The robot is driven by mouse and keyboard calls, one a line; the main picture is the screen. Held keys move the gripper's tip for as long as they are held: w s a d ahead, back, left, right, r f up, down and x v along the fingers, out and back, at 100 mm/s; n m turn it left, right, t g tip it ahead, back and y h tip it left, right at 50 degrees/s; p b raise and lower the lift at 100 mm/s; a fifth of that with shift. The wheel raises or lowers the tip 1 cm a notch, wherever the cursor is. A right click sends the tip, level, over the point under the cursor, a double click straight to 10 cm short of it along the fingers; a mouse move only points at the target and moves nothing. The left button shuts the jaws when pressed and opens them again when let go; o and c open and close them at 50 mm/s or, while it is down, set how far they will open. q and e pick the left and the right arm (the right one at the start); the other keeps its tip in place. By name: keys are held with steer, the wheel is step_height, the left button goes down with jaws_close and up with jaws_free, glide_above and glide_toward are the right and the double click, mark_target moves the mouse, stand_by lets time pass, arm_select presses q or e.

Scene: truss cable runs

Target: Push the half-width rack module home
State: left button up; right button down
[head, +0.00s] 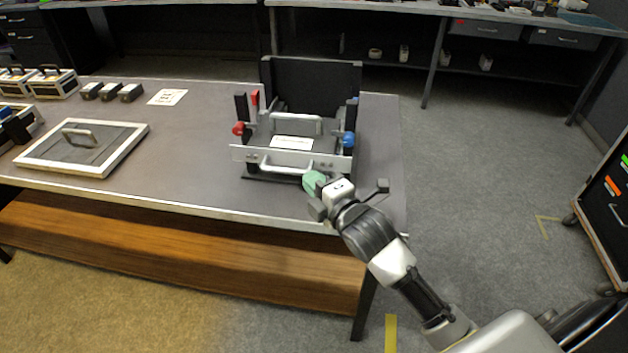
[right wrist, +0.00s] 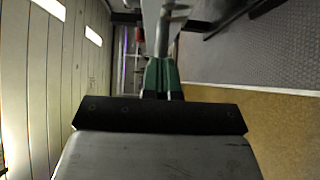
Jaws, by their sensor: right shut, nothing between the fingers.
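The rack module has a light silver front panel (head: 243,153) with a bar handle (head: 285,163) on its front. It sits low in a black rack frame (head: 312,85) on the table, and its panel stands at the front of the frame. My right gripper (head: 314,182) has green fingertips, shut and empty, close to the right end of the front handle. Whether they touch is unclear. In the right wrist view the green fingers (right wrist: 160,78) are together, with a grey metal part just beyond them. My left gripper is not in view.
A red knob (head: 238,129) and a blue knob (head: 348,139) flank the frame. A framed panel with a handle (head: 117,146) lies to the left on the table (head: 200,140). Small black blocks (head: 130,92) and a white card (head: 168,97) lie behind it.

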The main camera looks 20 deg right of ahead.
mark_target(323, 162)
steer(key=shift+w, duration=0.1)
steer(key=w+d, duration=0.1)
steer(key=w, duration=0.1)
steer(key=w+d, duration=0.1)
steer(key=w, duration=0.1)
steer(key=w+d, duration=0.1)
steer(key=d, duration=0.1)
steer(key=shift+w+p, duration=0.4)
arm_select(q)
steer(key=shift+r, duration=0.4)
